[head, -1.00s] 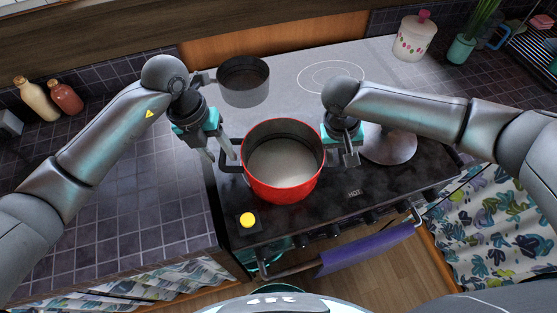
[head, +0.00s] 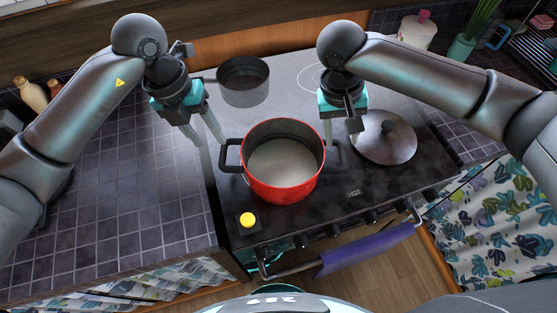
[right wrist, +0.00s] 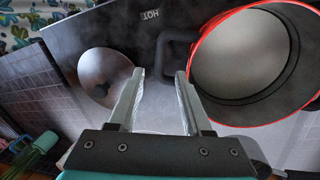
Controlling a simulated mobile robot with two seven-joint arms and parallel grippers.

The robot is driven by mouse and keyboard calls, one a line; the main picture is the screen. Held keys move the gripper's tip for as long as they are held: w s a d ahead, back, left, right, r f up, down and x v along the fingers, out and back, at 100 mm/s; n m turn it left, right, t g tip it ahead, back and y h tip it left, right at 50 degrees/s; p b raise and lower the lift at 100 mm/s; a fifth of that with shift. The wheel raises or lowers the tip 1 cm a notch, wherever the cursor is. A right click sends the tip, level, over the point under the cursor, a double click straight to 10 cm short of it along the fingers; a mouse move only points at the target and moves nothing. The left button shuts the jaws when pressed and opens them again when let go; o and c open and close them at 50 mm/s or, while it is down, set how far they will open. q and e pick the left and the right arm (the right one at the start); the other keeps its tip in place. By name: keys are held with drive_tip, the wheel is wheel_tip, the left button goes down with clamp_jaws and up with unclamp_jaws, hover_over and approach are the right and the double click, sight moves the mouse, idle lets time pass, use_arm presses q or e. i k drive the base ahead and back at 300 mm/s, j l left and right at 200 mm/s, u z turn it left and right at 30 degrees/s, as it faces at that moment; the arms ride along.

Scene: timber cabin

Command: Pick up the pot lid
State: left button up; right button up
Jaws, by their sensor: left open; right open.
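The pot lid (head: 384,137) is a round grey metal disc with a dark knob. It lies on the stove to the right of the red pot (head: 284,185), and also shows left of my fingers in the right wrist view (right wrist: 105,72). The red pot is uncovered, with something pale inside.
A small grey saucepan (head: 244,88) stands on the stove's back left. A yellow button on a black box (head: 247,220) sits at the front left. A white jar with a pink knob (head: 416,30) stands at the back right.

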sight(388, 138)
drive_tip(key=k, duration=1)
